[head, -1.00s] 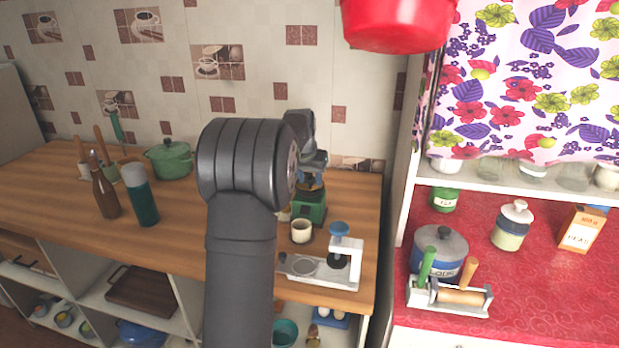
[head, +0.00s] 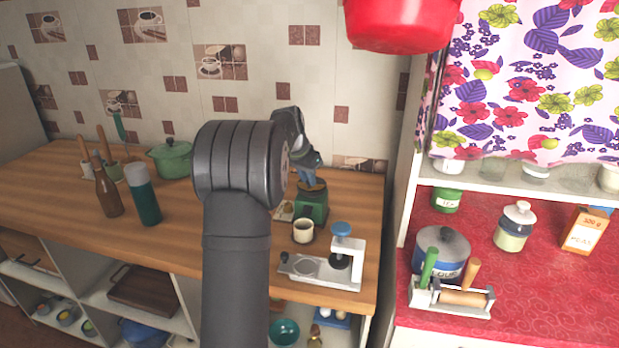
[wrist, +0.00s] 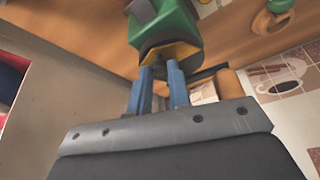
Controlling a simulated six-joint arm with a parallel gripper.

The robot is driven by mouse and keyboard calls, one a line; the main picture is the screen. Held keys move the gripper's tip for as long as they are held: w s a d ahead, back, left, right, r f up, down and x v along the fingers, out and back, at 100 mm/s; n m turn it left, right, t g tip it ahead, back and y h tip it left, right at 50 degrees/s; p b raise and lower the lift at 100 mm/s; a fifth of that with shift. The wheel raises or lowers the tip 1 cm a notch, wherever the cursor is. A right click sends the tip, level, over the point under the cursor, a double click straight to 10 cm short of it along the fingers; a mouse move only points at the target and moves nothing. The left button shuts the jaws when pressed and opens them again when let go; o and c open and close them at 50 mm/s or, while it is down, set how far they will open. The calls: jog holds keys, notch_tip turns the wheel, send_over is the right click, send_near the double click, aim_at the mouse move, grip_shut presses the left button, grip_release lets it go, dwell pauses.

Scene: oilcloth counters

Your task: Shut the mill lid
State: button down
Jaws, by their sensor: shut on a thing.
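The green mill (head: 311,211) stands upright on the wooden counter, behind the cream cup; a brownish top shows above its green body. In the wrist view the mill (wrist: 166,22) is at the top centre, with a yellow band and a dark part at the end towards me. My gripper (head: 312,184) is at the mill's top, tilted. Its two blue fingers (wrist: 160,80) are shut on the dark part, which seems to be the mill lid; its exact angle is hard to tell. A dark bar with a brown knob (wrist: 229,84) shows beside the fingers.
The cream cup (head: 303,230) stands close in front of the mill. A white and grey device with a blue knob (head: 341,229) stands at the counter's front right. A green pot (head: 172,160) and bottles are further left. A red pot (head: 400,22) hangs above.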

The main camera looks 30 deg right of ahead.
dwell(0.3)
jog(key=c, duration=1.3)
grip_release()
jog(key=shift+c, duration=0.2)
jog(key=shift+r, duration=0.1)
jog(key=v, duration=1.7)
jog(key=shift+a, duration=0.25)
jog(key=x, duration=1.7)
jog(key=shift+d, duration=0.2)
